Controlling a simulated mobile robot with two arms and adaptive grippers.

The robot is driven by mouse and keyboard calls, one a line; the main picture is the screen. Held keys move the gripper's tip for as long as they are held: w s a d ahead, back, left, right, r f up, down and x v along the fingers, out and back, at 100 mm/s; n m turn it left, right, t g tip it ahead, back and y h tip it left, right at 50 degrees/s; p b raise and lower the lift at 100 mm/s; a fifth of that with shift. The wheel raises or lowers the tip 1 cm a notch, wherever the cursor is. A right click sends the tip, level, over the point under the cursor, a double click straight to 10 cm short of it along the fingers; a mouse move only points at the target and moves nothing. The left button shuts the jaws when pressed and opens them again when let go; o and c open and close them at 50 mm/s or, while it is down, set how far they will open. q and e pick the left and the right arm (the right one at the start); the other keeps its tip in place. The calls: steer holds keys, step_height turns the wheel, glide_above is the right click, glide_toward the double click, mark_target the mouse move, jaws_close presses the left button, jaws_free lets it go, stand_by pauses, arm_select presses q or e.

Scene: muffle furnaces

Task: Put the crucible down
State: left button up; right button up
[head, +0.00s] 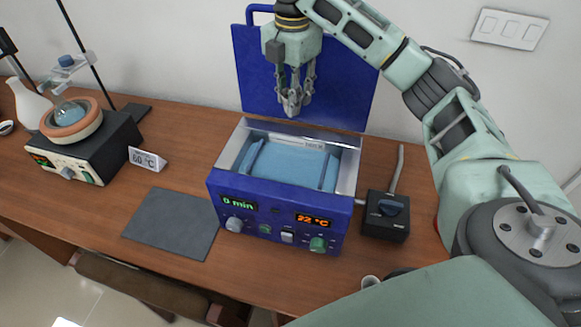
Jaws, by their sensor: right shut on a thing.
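My right gripper (292,103) points down in front of the raised blue lid, above the back edge of the blue bath. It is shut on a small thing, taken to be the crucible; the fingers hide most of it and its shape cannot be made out. The blue bath (266,228) stands open with light blue liquid (290,166) inside; its displays read 0 min and 22 °C. A dark grey mat (172,223) lies flat and bare on the bench to the left of the bath. My left gripper is not in view.
The blue lid (343,90) stands upright behind the bath. A black box with a knob (386,216) and upright rod is at its right. A small cup (370,282) is near the front edge.

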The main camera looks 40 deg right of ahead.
step_height(320, 180, down, 19)
steer(key=p, duration=0.2)
steer(key=shift+r+p, duration=0.2)
steer(key=shift+p, duration=0.2)
step_height(320, 180, down, 3)
steer(key=shift+f+p, duration=0.15)
steer(key=shift+p, duration=0.25)
steer(key=shift+f, duration=0.35)
steer(key=shift+f, duration=0.1)
steer(key=o, duration=1)
step_height(320, 180, up, 12)
steer(key=shift+s+r+b, duration=0.1)
steer(key=shift+r+b, duration=0.05)
steer(key=shift+b, duration=1.05)
